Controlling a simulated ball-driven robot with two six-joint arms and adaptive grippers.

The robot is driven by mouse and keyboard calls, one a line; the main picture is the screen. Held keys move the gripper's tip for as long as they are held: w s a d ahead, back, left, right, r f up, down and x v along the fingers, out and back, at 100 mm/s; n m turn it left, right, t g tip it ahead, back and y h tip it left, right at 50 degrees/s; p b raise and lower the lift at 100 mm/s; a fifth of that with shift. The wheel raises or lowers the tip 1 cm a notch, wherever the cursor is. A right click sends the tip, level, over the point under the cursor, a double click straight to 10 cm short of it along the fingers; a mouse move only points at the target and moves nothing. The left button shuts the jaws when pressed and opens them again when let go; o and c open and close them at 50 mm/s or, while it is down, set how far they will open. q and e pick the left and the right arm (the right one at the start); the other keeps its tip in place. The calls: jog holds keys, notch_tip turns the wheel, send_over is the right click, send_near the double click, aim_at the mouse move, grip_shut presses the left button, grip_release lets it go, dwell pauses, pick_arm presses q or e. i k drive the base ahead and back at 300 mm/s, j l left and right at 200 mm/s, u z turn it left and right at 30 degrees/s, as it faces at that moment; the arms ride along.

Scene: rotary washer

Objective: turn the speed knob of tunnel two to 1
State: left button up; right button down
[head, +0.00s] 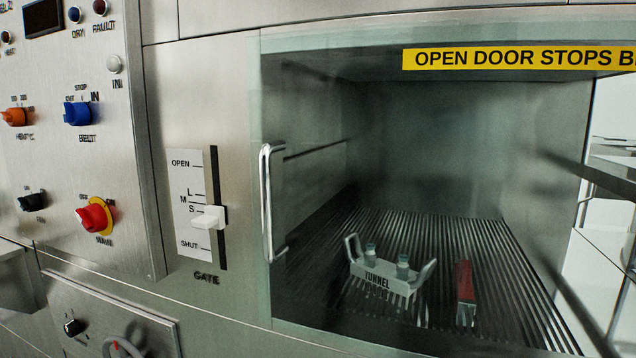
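No knob with a readable "speed" or "tunnel two" label shows in the head view. The control panel (110,180) at left carries an orange knob (14,117), a blue knob (77,113) marked BELT with STOP above it, a small black knob (32,201) whose label is too small to read, and a red knob (94,216) on a yellow plate marked MAIN. Another black knob (74,327) sits on a lower plate at bottom left; its marks are unreadable. Neither gripper shows.
A white gate lever (208,217) stands near S on its scale. The glass door's handle (267,203) stands out from the front. Inside the tunnel, a white carrier (382,281) lettered TUNNEL and a red object (465,281) rest on the ribbed belt (450,235).

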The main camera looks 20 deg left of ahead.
aim_at(73, 329)
jog(key=u, duration=1.7)
